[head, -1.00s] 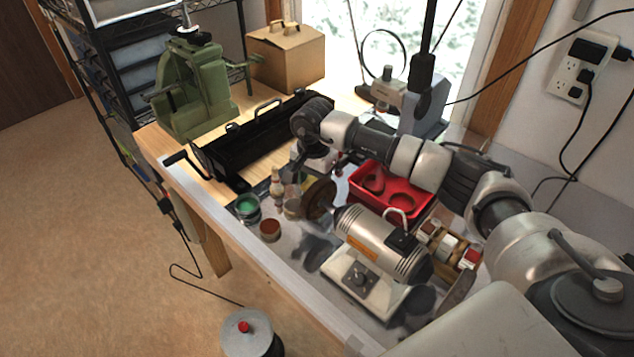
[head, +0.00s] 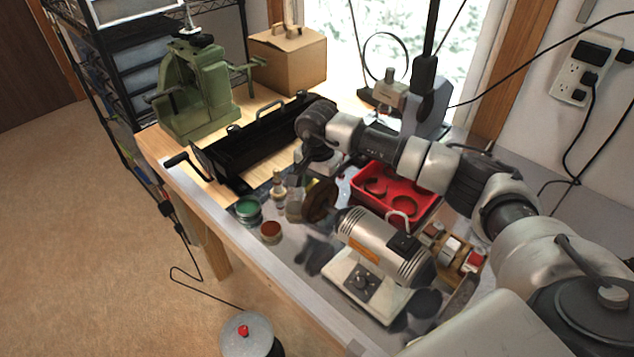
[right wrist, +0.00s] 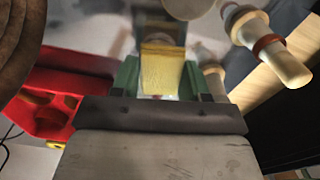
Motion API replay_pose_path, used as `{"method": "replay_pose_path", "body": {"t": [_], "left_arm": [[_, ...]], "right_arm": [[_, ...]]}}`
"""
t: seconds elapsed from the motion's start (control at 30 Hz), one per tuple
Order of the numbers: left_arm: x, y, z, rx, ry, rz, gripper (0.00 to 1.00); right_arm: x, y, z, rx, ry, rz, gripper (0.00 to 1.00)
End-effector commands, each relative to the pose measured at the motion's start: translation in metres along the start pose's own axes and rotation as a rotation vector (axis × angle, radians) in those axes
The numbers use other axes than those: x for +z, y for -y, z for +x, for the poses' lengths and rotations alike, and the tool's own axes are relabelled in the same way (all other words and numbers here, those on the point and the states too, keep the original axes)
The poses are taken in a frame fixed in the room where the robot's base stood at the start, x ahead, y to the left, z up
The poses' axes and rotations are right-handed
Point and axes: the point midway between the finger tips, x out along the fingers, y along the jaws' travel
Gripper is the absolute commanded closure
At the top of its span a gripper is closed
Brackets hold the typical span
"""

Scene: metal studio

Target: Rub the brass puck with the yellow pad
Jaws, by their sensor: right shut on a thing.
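My right gripper (right wrist: 160,85) is shut on the yellow pad (right wrist: 160,72), which sits between its green fingers in the right wrist view. In the head view my right arm reaches down beside the grinder's wheel, and its gripper (head: 296,198) is small and blurred there. I cannot make out the brass puck for sure. A round, pale metallic thing (right wrist: 188,7) at the top edge of the right wrist view may be it, mostly cut off. I cannot tell whether the pad touches anything. My left gripper is not in view.
A bench grinder (head: 378,248) with a dark wheel (head: 321,203) stands close by. A red tray (head: 420,205) is behind it. A black toolbox (head: 235,165) lies beyond.

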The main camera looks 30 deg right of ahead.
Motion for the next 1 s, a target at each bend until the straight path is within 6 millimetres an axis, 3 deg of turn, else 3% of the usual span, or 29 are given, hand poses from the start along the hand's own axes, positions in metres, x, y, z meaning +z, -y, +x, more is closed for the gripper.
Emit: {"method": "replay_pose_path", "body": {"t": [0.23, 0.67, 1.0], "left_arm": [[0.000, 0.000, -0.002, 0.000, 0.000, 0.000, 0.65], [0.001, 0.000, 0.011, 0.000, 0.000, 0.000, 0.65], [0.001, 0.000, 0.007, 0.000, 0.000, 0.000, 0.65]], "right_arm": [[0.001, -0.011, 0.001, 0.001, 0.001, 0.000, 0.91], [0.000, 0.006, 0.001, 0.001, 0.000, 0.000, 0.91], [0.000, -0.011, 0.001, 0.004, 0.001, 0.000, 0.91]]}}
